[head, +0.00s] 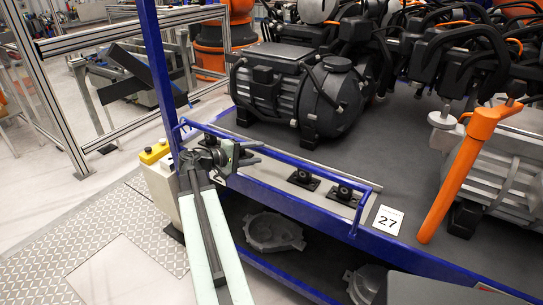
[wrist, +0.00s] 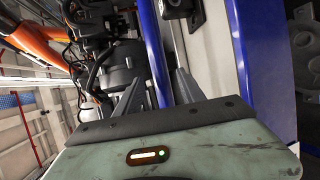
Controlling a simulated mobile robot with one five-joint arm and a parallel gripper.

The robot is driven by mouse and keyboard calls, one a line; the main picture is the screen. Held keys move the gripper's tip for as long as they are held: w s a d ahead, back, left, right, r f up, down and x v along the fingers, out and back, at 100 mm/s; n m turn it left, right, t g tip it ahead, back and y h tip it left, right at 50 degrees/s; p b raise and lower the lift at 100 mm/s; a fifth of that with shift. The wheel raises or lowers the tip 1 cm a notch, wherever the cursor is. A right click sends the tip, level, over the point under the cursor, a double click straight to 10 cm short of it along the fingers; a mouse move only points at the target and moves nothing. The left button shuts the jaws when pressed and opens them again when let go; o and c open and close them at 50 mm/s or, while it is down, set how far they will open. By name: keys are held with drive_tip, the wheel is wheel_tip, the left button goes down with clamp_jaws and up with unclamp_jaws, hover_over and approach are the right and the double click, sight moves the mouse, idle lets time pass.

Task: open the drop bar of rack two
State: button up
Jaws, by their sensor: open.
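The blue drop bar (head: 300,163) runs along the front edge of the rack shelf (head: 400,243), raised a little above it, from the blue upright to a bent end near the label. My gripper (head: 236,155) is at the left part of the bar, close to the upright. In the wrist view my gripper (wrist: 158,92) is open, with one dark finger on each side of the blue bar (wrist: 156,50). The bar appears to run between the fingers; I cannot tell whether they touch it. The palm hides the bar's nearer part.
A dark drive unit (head: 300,88) sits on the shelf behind the bar. Black mounts (head: 303,180) stand just behind the bar. A label reading 27 (head: 388,220) and an orange handle (head: 466,170) are at right. A blue upright (head: 157,70) stands left of my gripper.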

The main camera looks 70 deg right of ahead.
drive_tip(key=b+x, duration=0.1)
drive_tip(key=x, duration=0.6)
drive_tip(key=shift+b, duration=0.3)
clamp_jaws()
idle(0.9)
